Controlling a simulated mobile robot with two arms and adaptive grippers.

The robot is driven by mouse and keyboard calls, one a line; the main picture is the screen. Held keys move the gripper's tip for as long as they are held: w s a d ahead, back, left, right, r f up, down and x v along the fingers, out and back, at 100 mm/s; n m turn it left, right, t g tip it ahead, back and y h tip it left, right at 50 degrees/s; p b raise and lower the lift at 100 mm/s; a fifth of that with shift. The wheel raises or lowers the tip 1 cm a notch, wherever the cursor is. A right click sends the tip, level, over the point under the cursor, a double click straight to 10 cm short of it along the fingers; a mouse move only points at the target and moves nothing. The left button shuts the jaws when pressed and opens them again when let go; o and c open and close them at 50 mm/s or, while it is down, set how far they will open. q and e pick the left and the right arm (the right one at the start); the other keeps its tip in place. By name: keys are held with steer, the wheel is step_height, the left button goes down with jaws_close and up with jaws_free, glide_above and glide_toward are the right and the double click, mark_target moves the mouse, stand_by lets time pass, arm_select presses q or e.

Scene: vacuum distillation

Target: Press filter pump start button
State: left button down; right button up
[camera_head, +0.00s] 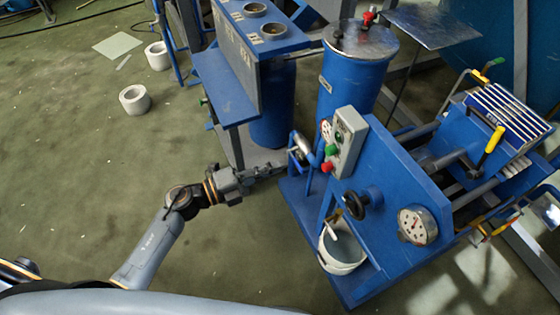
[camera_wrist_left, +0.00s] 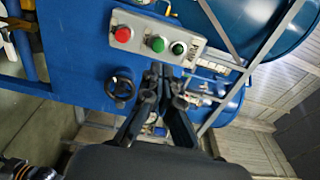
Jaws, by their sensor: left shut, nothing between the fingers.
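The filter pump's control box (camera_head: 349,138) is a grey panel on the blue machine, with a red button (camera_head: 327,168) at its lower end and a green button (camera_head: 331,150) above it. In the left wrist view the red button (camera_wrist_left: 123,34), the green button (camera_wrist_left: 157,44) and a second green round part (camera_wrist_left: 178,48) sit in a row. My left gripper (camera_head: 284,168) is shut and empty, left of the control box and apart from it in the head view. In the wrist view its fingertips (camera_wrist_left: 161,72) appear just below the green button; the remaining gap is hard to judge. My right gripper is not in view.
A blue cylindrical tank (camera_head: 350,80) stands behind. The floor at left is mostly open.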

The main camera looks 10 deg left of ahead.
arm_select(q)
steer(key=p, duration=0.1)
glide_toward(332, 150)
steer(key=w+d+f, duration=0.1)
steer(key=w+d, duration=0.3)
steer(key=w, duration=0.1)
steer(key=shift+w+a+f, duration=0.1)
